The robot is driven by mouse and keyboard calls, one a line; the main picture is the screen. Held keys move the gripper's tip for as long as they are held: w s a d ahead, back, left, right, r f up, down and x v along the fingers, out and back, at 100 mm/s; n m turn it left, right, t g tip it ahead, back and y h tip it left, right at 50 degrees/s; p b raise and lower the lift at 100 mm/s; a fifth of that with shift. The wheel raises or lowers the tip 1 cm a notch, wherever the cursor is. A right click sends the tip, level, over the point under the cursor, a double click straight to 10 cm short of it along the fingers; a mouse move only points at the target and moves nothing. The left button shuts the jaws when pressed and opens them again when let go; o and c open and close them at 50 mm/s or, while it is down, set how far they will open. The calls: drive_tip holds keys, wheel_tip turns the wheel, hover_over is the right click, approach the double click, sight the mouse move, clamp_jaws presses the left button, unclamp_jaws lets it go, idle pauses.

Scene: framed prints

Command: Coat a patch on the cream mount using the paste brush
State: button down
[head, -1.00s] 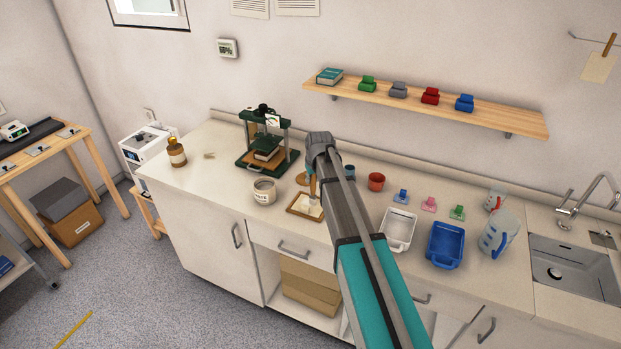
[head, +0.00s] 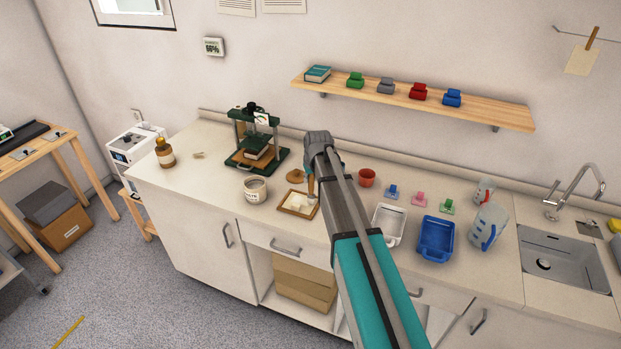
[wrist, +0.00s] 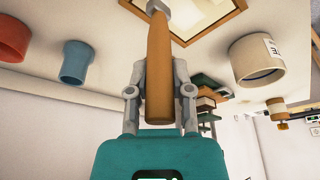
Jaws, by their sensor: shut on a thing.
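The paste brush, with a wooden handle (wrist: 159,65), is held in my gripper (wrist: 160,85), whose two fingers are shut on it. In the wrist view its pale ferrule (wrist: 158,5) reaches the top edge and the bristles are cut off. The cream mount (head: 296,203) lies in a tan wooden-edged frame on the counter; part of it shows in the wrist view (wrist: 205,8). In the head view my gripper is over the frame's right side, partly hidden by my arm. Whether the bristles touch the mount cannot be told. The cream paste pot (head: 256,190) stands left of the frame.
A green press (head: 256,145) stands behind the pot. A round brown disc (head: 297,176) lies behind the frame. A red cup (head: 367,177), a white tray (head: 389,225) and a blue tray (head: 436,240) stand to the right. The counter's left part is mostly clear.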

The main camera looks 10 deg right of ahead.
drive_tip(key=shift+r+p, duration=2.8)
drive_tip(key=shift+r, duration=0.1)
drive_tip(key=shift+r, duration=0.1)
drive_tip(key=shift+r+p, duration=1.45)
drive_tip(key=shift+p, duration=0.05)
drive_tip(key=shift+f+b, duration=0.65)
